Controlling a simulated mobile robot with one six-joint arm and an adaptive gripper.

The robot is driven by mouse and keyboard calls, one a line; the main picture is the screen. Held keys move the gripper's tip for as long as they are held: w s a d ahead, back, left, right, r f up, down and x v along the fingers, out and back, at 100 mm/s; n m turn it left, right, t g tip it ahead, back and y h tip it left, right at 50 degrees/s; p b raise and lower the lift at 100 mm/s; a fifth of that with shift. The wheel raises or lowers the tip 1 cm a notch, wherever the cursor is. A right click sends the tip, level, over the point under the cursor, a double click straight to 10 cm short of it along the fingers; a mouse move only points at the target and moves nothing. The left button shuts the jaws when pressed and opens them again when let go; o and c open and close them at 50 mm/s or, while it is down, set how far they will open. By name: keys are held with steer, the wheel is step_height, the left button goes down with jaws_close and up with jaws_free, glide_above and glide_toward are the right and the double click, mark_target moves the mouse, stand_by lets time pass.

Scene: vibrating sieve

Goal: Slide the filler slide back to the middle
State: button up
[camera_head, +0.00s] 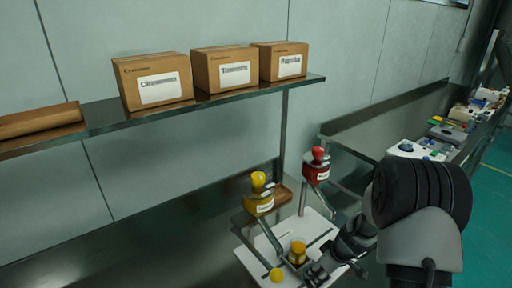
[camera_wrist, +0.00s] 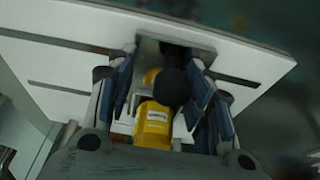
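The white filler machine (camera_head: 253,262) stands on the steel table, with slots in its top. A small yellow container (camera_head: 298,252) sits in the slide's metal holder (camera_head: 291,265). In the wrist view the yellow container (camera_wrist: 153,125) shows behind a round black knob (camera_wrist: 172,87), which appears to be the slide's handle. My gripper (camera_head: 313,272) is low beside the holder. In the wrist view my gripper (camera_wrist: 163,92) is open, with blue-padded fingers on both sides of the knob. The right finger is close to the knob; contact cannot be told. A gap shows on the left.
A yellow dispenser (camera_head: 259,203) and a red dispenser (camera_head: 316,172) stand on posts above the machine. A shelf (camera_head: 210,98) with labelled boxes (camera_head: 155,82) runs behind. A cluttered bench (camera_head: 450,135) is at the right.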

steer(key=shift+w+d+p, duration=0.15)
steer(key=shift+w+d, duration=0.4)
steer(key=shift+d, duration=0.2)
steer(key=shift+w+d+p, duration=0.15)
steer(key=shift+w+d, duration=0.35)
steer(key=shift+d, duration=0.2)
steer(key=o, duration=1.2)
steer(key=p+v, duration=0.3)
steer(key=v, duration=0.6)
